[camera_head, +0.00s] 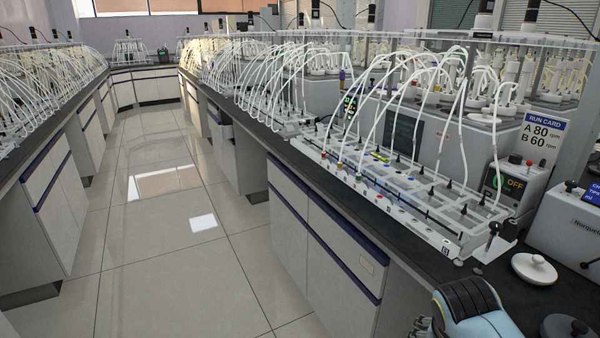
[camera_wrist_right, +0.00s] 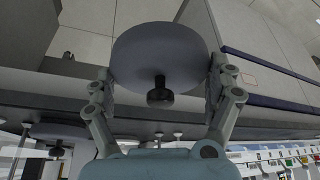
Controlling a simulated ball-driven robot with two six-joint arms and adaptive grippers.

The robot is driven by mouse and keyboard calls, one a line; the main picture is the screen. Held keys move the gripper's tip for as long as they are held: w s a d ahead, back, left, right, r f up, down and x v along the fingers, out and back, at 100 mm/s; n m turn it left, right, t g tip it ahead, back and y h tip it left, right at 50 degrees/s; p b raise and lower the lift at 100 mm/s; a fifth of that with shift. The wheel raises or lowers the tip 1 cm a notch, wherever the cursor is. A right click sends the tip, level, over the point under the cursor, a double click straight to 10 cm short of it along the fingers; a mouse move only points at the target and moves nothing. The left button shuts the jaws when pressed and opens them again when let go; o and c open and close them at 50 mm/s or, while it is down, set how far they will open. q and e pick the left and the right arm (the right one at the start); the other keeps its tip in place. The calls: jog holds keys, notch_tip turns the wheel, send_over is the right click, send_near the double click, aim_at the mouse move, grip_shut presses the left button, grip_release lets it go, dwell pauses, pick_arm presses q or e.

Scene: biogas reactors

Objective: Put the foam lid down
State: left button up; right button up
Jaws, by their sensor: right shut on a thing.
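My right gripper (camera_wrist_right: 160,92) is shut on the foam lid (camera_wrist_right: 160,48), a grey round disc with a dark knob (camera_wrist_right: 160,93). The fingers press its rim from both sides, and the lid hangs clear of any surface. In the head view only my right gripper's edge (camera_head: 421,327) shows at the bottom, beside its pale blue wrist; the held lid is hidden or below the frame there. My left gripper is not in view.
A white lid (camera_head: 534,268) lies on the dark bench, with a dark disc with a black knob (camera_head: 556,326) nearer the corner. The tubed valve rack (camera_head: 400,205) and the OFF controller (camera_head: 514,186) stand behind. The aisle floor (camera_head: 180,270) is free.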

notch_tip(320, 180, down, 14)
jog(key=b, duration=1)
jog(key=shift+s+r+b, duration=0.2)
jog(key=shift+s+b, duration=0.05)
jog(key=shift+b, duration=0.15)
